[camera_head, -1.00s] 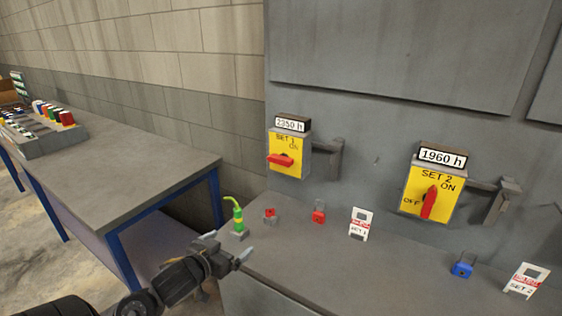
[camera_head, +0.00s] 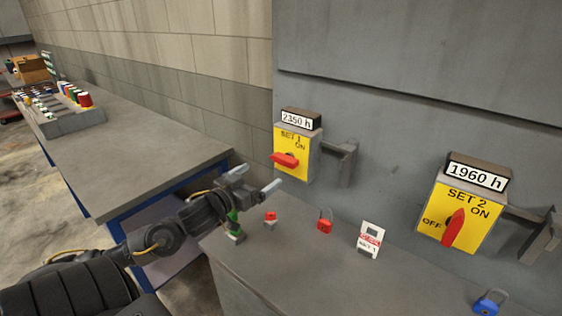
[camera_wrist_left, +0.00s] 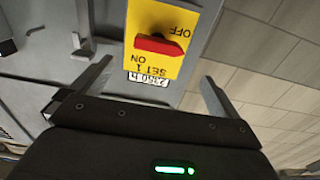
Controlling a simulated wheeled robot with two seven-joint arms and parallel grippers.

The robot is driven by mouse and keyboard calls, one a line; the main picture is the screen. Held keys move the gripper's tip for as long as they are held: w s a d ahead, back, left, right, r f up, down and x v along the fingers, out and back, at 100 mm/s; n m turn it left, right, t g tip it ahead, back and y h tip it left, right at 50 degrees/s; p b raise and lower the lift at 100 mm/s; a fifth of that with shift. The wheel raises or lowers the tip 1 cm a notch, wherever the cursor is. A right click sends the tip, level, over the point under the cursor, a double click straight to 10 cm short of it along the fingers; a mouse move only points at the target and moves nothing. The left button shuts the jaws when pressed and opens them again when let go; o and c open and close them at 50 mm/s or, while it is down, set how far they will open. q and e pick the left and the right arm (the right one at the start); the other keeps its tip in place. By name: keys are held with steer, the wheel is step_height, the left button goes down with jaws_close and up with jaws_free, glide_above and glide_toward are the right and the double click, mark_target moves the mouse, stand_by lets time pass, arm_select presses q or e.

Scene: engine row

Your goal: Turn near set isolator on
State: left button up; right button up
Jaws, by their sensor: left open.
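The SET 1 isolator (camera_head: 291,152) is a yellow-faced box on the grey panel. Its red handle (camera_head: 285,160) lies roughly horizontal; in the left wrist view the same red handle (camera_wrist_left: 158,45) appears upside down, with OFF and ON lettering. The SET 2 isolator (camera_head: 460,214) stands to the right, its red handle (camera_head: 453,228) steeply upright and slightly tilted. My left gripper (camera_head: 256,178) is open and empty, in front of and below-left of SET 1, apart from its handle. In the wrist view the handle lies beyond and between the spread fingers. My right gripper is out of view.
On the grey ledge stand a red padlock (camera_head: 325,221), a small red item (camera_head: 270,217), a white tag (camera_head: 370,239) and a blue padlock (camera_head: 489,302). A green object (camera_head: 234,226) is partly hidden by my left arm. A bracket (camera_head: 340,160) sits right of SET 1.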

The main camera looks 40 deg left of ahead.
mark_target(281, 162)
arm_select(q)
steer(key=w+p, duration=0.2)
steer(key=w, duration=0.7)
steer(key=shift+w, duration=0.6)
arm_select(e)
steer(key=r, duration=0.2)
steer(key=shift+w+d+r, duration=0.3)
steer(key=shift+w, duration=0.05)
arm_select(q)
steer(key=shift+c, duration=0.3)
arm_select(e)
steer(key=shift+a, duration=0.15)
arm_select(q)
steer(key=shift+f, duration=0.1)
steer(key=c, duration=0.8)
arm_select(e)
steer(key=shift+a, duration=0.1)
